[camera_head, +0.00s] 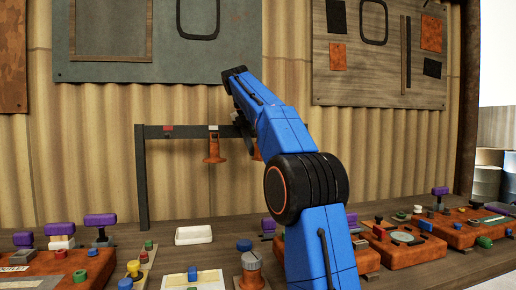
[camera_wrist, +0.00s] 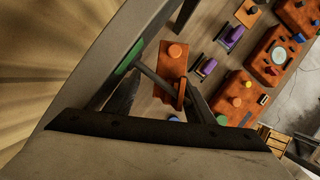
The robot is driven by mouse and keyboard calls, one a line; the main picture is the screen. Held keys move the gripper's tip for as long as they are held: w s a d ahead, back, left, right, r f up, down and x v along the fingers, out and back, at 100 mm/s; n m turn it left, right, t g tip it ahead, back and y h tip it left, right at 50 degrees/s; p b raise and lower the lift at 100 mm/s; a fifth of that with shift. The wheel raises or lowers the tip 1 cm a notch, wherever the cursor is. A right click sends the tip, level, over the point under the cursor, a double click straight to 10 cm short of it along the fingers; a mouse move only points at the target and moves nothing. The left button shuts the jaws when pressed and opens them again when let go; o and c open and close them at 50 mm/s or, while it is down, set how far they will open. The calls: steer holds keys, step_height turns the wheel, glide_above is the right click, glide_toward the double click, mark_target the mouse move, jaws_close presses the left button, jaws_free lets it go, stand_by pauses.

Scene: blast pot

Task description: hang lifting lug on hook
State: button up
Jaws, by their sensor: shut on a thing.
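A dark rack (camera_head: 141,180) with hooks stands before the corrugated wall. An orange lifting lug (camera_head: 214,150) hangs under its white-tagged hook. A second orange lug (camera_head: 257,155) shows only as a sliver behind my arm in the head view. In the wrist view my gripper (camera_wrist: 160,88) is shut on an orange-brown lug (camera_wrist: 172,72). The green-tagged hook (camera_wrist: 129,57) reaches from the rack bar across the near side of this lug. I cannot tell whether it passes through the lug's hole. My gripper is hidden behind my arm in the head view.
A red-tagged hook (camera_head: 168,131) at the rack's left is empty. The bench (camera_head: 190,260) below holds a white tray (camera_head: 193,235), purple-handled parts and orange control boxes (camera_head: 400,245). The rack bar (camera_wrist: 85,65) runs close beside my gripper in the wrist view.

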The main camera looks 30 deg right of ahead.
steer(key=shift+v, duration=1.6)
steer(key=s+a, duration=0.2)
steer(key=a, duration=0.9)
steer(key=shift+s+a, duration=0.35)
steer(key=shift+f, duration=0.1)
